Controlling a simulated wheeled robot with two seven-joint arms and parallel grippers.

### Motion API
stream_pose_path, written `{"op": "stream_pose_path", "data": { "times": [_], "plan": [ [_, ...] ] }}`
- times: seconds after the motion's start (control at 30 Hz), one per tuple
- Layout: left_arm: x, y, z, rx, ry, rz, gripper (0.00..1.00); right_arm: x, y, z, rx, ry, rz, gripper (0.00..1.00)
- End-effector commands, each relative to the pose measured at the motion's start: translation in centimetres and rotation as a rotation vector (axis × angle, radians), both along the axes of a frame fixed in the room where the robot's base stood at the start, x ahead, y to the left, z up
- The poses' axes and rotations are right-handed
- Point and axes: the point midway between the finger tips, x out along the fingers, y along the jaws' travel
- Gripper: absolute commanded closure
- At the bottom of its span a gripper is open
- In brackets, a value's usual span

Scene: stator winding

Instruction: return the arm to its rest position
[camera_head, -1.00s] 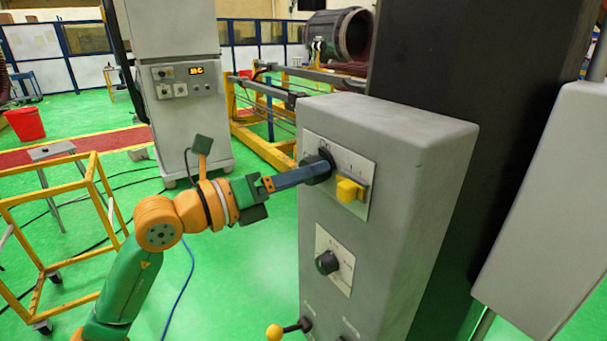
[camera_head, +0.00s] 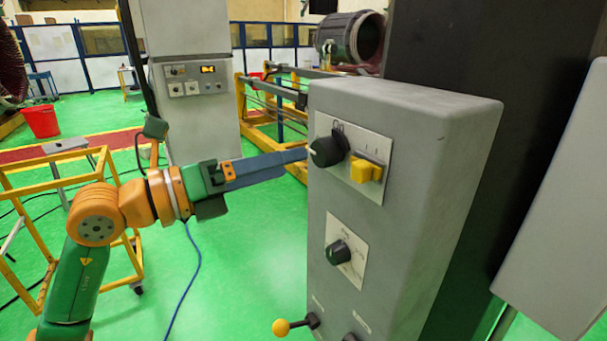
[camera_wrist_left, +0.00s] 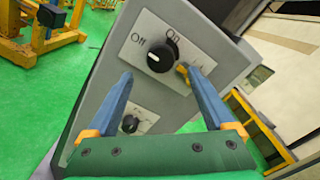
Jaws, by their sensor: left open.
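My left gripper (camera_head: 304,153) comes in from the left in the head view, its blue fingers pointing at the upper part of the grey control box (camera_head: 408,110). In the left wrist view, its two fingers (camera_wrist_left: 158,76) are spread apart with nothing between them. The upper black knob (camera_head: 327,151) is just beyond the fingertips; it also shows between and ahead of the fingers in the wrist view (camera_wrist_left: 161,57), on a plate marked Off and On. The fingers look apart from the knob. My right gripper is not in view.
A yellow switch (camera_head: 366,171) sits right of the knob. A yellow frame cart (camera_head: 70,208) stands behind my left arm. Green floor between cart and box is open.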

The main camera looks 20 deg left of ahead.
Motion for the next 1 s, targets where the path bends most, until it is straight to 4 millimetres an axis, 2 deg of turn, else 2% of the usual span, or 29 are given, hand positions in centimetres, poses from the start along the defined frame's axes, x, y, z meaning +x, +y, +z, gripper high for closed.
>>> {"op": "stream_pose_path", "data": {
  "times": [0.03, 0.47, 0.57, 0.67, 0.73, 0.77, 0.8, 0.87, 0.9, 0.97, 1.0],
  "plan": [
    [-0.3, 0.2, -0.3, 0.002, 0.0, 0.0, 0.13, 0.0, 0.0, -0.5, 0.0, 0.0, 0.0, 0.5],
    [-0.5, 0.3, 0.0, -0.004, 0.003, -0.004, 0.13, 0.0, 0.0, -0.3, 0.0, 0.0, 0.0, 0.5],
    [1.1, 0.3, -1.7, -0.169, 0.091, -0.076, 0.13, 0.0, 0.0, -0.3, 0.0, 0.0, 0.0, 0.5],
    [5.9, 2.2, -8.1, -0.666, 0.307, -0.125, 0.13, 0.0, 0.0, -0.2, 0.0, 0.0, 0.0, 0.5],
    [8.7, 4.8, -14.5, -0.981, 0.434, -0.034, 0.13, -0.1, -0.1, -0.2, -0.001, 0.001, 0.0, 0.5],
    [9.4, 5.8, -17.5, -1.087, 0.48, 0.022, 0.13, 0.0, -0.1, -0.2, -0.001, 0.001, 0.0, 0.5],
    [9.9, 6.9, -21.5, -1.21, 0.539, 0.104, 0.13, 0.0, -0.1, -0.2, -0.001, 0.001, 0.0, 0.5],
    [9.9, 8.2, -27.8, -1.36, 0.622, 0.243, 0.13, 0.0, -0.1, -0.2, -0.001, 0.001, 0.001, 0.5],
    [9.3, 8.9, -31.9, -1.442, 0.675, 0.339, 0.13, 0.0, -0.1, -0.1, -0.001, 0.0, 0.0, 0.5],
    [7.8, 9.6, -37.7, -1.538, 0.751, 0.486, 0.13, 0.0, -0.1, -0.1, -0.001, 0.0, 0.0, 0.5],
    [6.4, 9.8, -41.4, -1.589, 0.798, 0.584, 0.13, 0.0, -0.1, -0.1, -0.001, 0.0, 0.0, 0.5]
  ]
}}
